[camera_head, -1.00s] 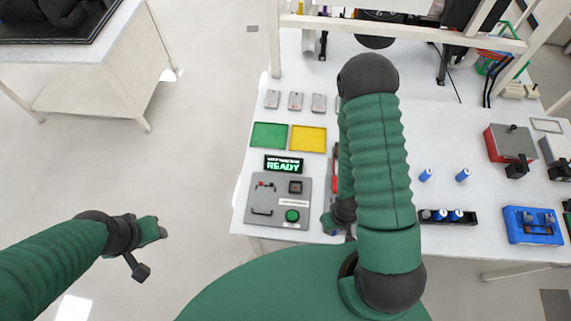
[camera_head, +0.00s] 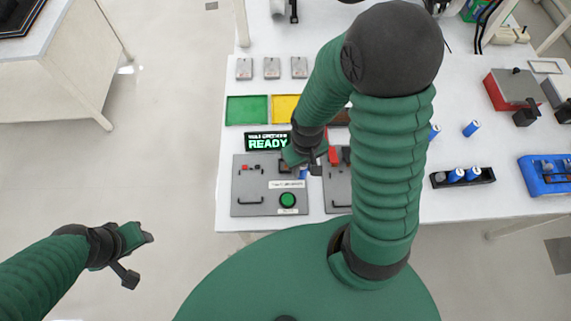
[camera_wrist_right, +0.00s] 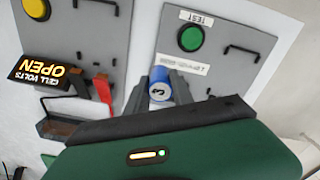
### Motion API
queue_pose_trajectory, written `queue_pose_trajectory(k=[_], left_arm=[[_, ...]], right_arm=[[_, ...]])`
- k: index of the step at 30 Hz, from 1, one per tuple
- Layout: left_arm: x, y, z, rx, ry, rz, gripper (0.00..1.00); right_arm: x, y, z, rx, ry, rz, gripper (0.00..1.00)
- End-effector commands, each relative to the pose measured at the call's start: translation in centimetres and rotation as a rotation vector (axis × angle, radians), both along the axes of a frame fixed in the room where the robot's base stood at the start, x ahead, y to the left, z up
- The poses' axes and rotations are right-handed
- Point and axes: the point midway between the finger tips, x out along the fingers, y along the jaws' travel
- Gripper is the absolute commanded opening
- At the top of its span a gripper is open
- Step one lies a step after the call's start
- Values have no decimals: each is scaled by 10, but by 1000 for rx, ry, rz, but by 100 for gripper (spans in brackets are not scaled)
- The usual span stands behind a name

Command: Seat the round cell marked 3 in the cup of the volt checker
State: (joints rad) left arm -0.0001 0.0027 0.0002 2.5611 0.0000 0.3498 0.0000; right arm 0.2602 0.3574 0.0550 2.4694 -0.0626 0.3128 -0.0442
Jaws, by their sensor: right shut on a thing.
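The round cell marked 3 (camera_wrist_right: 160,85) is blue with a pale end. My right gripper (camera_wrist_right: 172,78) is shut on it, with a dark finger on each side. A grey panel (camera_wrist_right: 92,28) with a yellow button and a "CELL VOLTS OPEN" display (camera_wrist_right: 45,78) has a red and a black upright part beside the display. I cannot make out the cup. My left gripper (camera_head: 138,236) hangs off the table, holding nothing visible.
Another grey panel (camera_head: 245,190) has a green button and a lit "READY" display (camera_head: 268,142). Green (camera_head: 246,110) and yellow (camera_head: 285,107) trays lie behind. A black holder (camera_head: 440,179) with blue cells and a blue device (camera_head: 548,172) stand right. My right arm hides the table's middle.

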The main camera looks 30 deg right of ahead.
Motion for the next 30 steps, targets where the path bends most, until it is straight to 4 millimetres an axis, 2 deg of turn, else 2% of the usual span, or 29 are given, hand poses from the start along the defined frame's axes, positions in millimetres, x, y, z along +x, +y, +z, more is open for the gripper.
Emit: queue_pose_trajectory(k=[1, 6, 9, 11, 17, 23, 24, 28, 30], left_arm=[[1, 0, 10, 0, -4, 0, 42], [1, 0, 17, 0, -4, 0, 42], [1, 0, 18, 0, -4, 0, 42], [1, 0, 19, 0, -4, 0, 42], [1, 0, 22, 0, -4, 0, 42], [1, 0, 21, 0, -4, 0, 42], [1, 0, 21, 0, -4, 0, 42], [1, 0, 21, 0, -4, 0, 42], [1, 0, 21, 0, -4, 0, 42]], right_arm=[[12, 3, 4, 1, 3, 5, 0], [50, 9, 1, 1, 4, 3, 0], [65, 11, -2, 1, 4, 2, 0], [68, 12, -6, 2, 7, 1, 0], [67, 12, -37, 1, 7, 1, 0], [66, 12, -41, 1, 9, 1, 0], [66, 12, -41, 1, 10, 1, 33], [66, 12, -41, 1, 8, 1, 50], [67, 12, -40, 1, 7, 1, 50]])
